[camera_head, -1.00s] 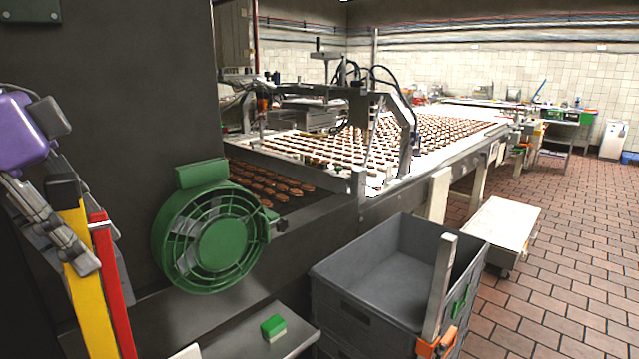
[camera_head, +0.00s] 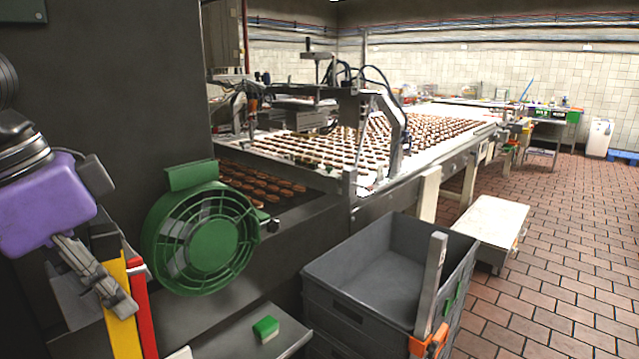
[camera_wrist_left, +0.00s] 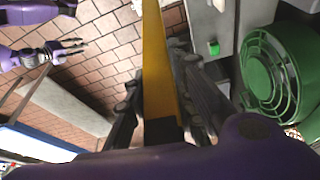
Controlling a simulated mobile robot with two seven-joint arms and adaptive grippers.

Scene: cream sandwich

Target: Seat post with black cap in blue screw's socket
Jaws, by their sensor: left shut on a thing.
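My left gripper (camera_head: 117,300) is at the lower left of the head view, shut on a yellow post (camera_head: 121,328) with a black cap (camera_head: 104,240). The post stands nearly upright, with its lower end out of the picture. In the left wrist view the yellow post (camera_wrist_left: 155,55) runs between the fingers, with the black cap (camera_wrist_left: 162,130) nearest the camera. My right gripper (camera_wrist_left: 72,48) shows at the upper left of the wrist view, with its fingers apart and empty. I cannot make out a blue screw or its socket.
A red post (camera_head: 146,318) stands close beside the yellow one. A green fan (camera_head: 205,240) is to the right. A green-and-white block (camera_head: 265,328) lies on a metal ledge. Grey crates (camera_head: 385,275) stand on the brick floor, with a conveyor of biscuits (camera_head: 340,150) behind.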

